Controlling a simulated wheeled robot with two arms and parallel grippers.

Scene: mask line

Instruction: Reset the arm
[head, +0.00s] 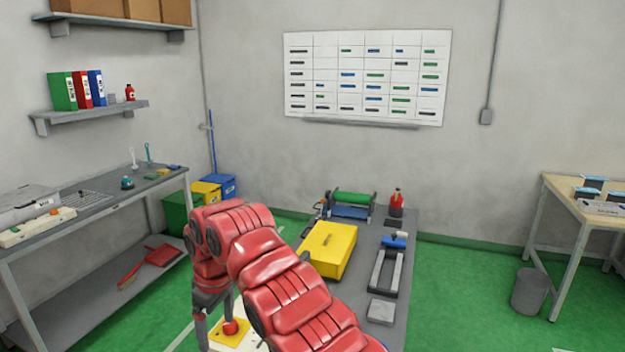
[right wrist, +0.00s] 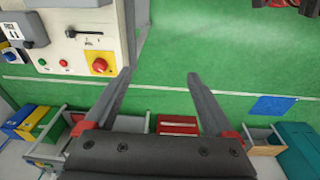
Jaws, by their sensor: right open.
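My red right arm comes in from the bottom of the head view and bends over to the left. Its dark right gripper (head: 214,322) points down beside a red knob (head: 230,327) on a yellow plate, low in the picture. My left gripper is not in view.
A grey table holds a yellow box (head: 328,248), a roller device (head: 352,204) and a red bottle (head: 396,203). A workbench (head: 100,200) stands left, a wooden table (head: 585,205) right with a grey bin (head: 530,291) beside it.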

